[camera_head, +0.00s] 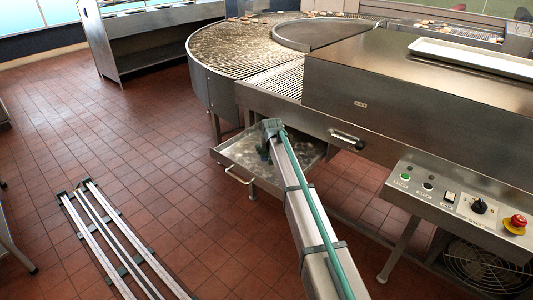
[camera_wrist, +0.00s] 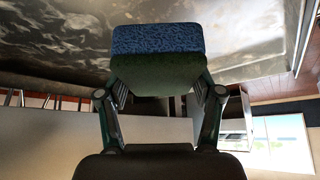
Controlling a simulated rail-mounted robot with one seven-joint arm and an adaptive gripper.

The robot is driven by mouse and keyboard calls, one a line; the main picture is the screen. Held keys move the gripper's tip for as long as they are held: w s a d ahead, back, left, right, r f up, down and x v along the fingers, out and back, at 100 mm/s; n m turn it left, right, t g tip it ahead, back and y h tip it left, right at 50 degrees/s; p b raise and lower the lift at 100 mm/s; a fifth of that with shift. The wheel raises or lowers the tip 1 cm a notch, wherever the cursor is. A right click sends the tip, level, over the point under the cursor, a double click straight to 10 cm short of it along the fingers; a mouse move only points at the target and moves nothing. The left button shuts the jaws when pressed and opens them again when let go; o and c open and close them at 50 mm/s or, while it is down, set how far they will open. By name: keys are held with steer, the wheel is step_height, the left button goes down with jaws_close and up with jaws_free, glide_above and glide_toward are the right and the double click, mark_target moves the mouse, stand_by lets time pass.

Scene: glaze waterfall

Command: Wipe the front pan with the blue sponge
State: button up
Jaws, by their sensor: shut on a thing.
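The front pan (camera_head: 238,154) is a shallow metal tray with a front handle, low under the conveyor in the head view. Its inside looks blotchy and smeared. In the wrist view, its streaked grey surface (camera_wrist: 60,48) fills the top. My gripper (camera_wrist: 158,88) is shut on the sponge (camera_wrist: 157,40), which has a blue patterned layer and a dark green layer. The sponge is over the pan; I cannot tell whether it touches. In the head view my gripper (camera_head: 264,150) is at the pan, with the sponge mostly hidden by my arm.
The curved conveyor (camera_head: 235,48) and the steel housing (camera_head: 385,75) stand above and behind the pan. A control panel (camera_head: 455,200) with an emergency stop is at right. My rails lie at lower left. The red tiled floor (camera_head: 130,130) left of the pan is clear.

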steer(key=shift+r+p, duration=0.3)
steer(key=shift+r, duration=0.7)
